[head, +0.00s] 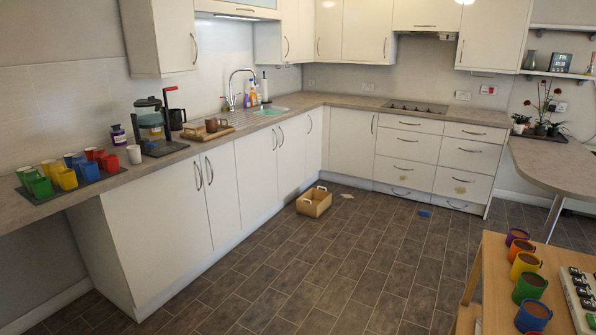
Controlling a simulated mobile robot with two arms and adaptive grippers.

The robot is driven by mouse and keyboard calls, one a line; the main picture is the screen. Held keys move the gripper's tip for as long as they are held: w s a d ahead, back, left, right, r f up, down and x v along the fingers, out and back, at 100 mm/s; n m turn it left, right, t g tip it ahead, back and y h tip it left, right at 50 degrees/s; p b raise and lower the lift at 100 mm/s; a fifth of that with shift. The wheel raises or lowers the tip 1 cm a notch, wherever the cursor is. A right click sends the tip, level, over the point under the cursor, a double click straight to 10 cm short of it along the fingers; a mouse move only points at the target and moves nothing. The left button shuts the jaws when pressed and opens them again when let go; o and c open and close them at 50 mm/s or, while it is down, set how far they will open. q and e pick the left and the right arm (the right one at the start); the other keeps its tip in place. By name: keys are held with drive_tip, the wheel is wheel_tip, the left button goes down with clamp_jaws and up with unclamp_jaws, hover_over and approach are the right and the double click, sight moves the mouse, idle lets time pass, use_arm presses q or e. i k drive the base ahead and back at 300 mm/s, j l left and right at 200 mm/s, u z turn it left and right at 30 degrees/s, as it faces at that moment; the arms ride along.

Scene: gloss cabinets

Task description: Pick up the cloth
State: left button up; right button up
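No item is clearly recognisable as the cloth. A small flat blue thing (424,212) lies on the floor in front of the drawers. A small flat whitish thing (347,196) lies on the floor to its left, near the corner cabinets. Either could be a cloth, but both are too small to tell. A pale green patch (270,111) shows at the sink, and I cannot tell what it is. Neither of my grippers is in view.
An open tan box (314,204) stands on the floor by the left cabinets. A wooden table (494,262) with several colored mugs is at the lower right. A rounded counter (556,168) juts out at the right. The middle floor is clear.

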sight(427, 214)
drive_tip(key=i+j+u, duration=0.1)
drive_tip(key=i, duration=0.45)
drive_tip(key=i+j, duration=0.1)
drive_tip(key=i, duration=0.4)
drive_tip(key=i+l+z, duration=0.1)
drive_tip(key=i+z, duration=0.65)
drive_tip(key=i, duration=0.25)
drive_tip(key=i+j+z, duration=0.25)
drive_tip(key=i+z, duration=0.15)
drive_tip(key=i+l, duration=0.15)
drive_tip(key=i, duration=0.4)
drive_tip(key=i+l, duration=0.2)
drive_tip(key=i, duration=0.4)
drive_tip(key=i+l+z, duration=0.1)
drive_tip(key=i, duration=0.45)
drive_tip(key=i+l, duration=0.2)
drive_tip(key=i, duration=0.35)
drive_tip(key=i+l, duration=0.35)
drive_tip(key=i+l+u, duration=0.1)
drive_tip(key=i, duration=0.35)
drive_tip(key=i+l, duration=0.15)
drive_tip(key=i, duration=0.25)
drive_tip(key=u, duration=0.05)
